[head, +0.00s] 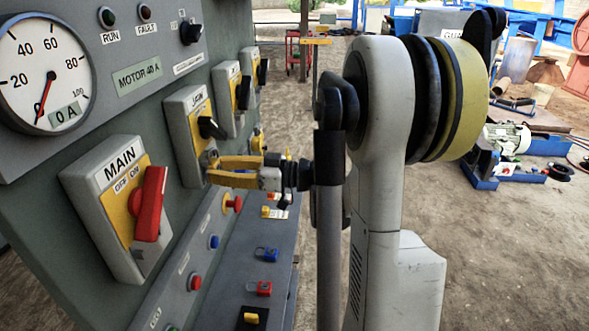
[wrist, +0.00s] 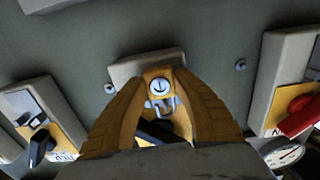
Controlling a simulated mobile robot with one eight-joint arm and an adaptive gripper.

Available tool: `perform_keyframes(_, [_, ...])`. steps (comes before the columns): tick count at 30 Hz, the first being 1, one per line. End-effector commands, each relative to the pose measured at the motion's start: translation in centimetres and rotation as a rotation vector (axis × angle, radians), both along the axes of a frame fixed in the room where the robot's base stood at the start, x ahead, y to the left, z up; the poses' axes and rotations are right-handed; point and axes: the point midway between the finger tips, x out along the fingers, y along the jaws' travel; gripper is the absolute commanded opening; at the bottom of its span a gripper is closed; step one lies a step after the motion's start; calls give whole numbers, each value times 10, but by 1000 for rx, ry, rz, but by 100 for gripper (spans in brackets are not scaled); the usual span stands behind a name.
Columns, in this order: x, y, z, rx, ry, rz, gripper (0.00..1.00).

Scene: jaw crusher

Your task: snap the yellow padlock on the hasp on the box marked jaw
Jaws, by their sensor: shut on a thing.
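My gripper (head: 212,170) reaches in from the right with its yellow fingers at the lower part of the grey box marked jaw (head: 178,118). In the wrist view my gripper (wrist: 160,82) is shut on the yellow padlock (wrist: 160,84), its round keyhole face toward the camera. The padlock's metal shackle (wrist: 160,106) points down in that view, over the box's yellow plate. The jaw box's black handle (head: 211,127) is just above the fingers. The hasp is hard to make out, and I cannot tell whether the shackle passes through it.
The MAIN box (head: 85,189) with its red handle (head: 150,204) stands nearer on the same panel. Beyond the jaw box are more boxes (head: 227,95). Open ground lies right.

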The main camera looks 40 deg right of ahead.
Motion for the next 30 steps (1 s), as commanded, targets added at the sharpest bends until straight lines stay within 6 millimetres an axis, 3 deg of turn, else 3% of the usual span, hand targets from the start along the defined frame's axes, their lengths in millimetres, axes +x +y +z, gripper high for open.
perform_keyframes(6, [4, 3, 0, 0, 0, 1, 0])
perform_keyframes(7, [4, 3, 0, 0, 0, 1, 37])
perform_keyframes(9, [4, 3, 0, 0, 0, 1, 56])
perform_keyframes(30, [0, -1, 0, 0, 0, -1, 56])
